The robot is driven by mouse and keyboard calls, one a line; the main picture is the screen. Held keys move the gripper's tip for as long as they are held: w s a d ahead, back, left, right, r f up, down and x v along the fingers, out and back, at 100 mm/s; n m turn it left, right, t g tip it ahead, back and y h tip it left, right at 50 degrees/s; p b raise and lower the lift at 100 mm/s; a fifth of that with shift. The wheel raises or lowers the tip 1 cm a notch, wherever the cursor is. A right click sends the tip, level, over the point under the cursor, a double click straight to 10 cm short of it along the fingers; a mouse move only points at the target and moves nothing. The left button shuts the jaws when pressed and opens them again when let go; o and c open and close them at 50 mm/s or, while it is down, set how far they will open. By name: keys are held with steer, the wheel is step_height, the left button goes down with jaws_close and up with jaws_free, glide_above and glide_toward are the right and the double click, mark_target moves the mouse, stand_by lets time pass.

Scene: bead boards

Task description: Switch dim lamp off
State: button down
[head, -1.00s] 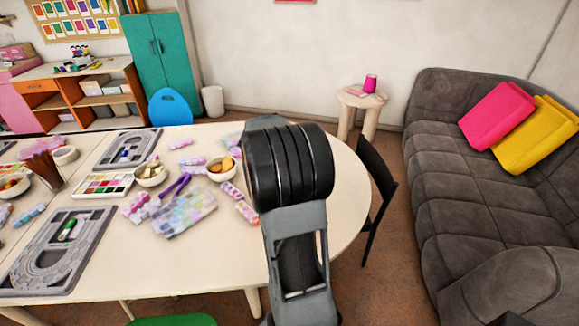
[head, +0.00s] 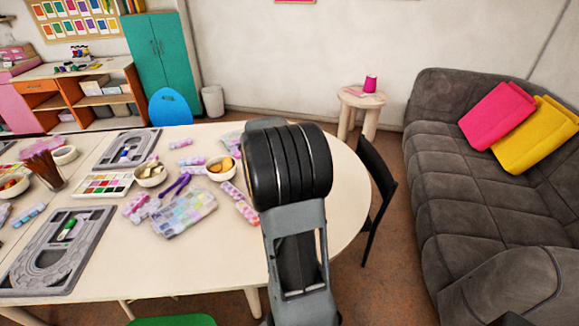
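No lamp that I can make out shows in the head view. A small pink object (head: 371,84), perhaps a cup, stands on the round side table (head: 352,99) by the back wall; I cannot tell its kind. My arm rises over the right end of the craft table, with its dark ribbed joint toward the camera. The joint hides part of the tabletop. My gripper's fingers do not show.
The long cream craft table (head: 215,258) holds grey bead boards (head: 62,250), bowls (head: 151,174) and a bead box (head: 185,213). A black chair (head: 377,190) stands at its right end. A grey sofa (head: 450,180) fills the right side. Brown floor lies between.

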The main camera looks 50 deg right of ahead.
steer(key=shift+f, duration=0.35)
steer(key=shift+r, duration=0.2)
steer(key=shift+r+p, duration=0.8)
steer(key=shift+p, duration=0.35)
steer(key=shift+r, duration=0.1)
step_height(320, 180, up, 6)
steer(key=p, duration=0.7)
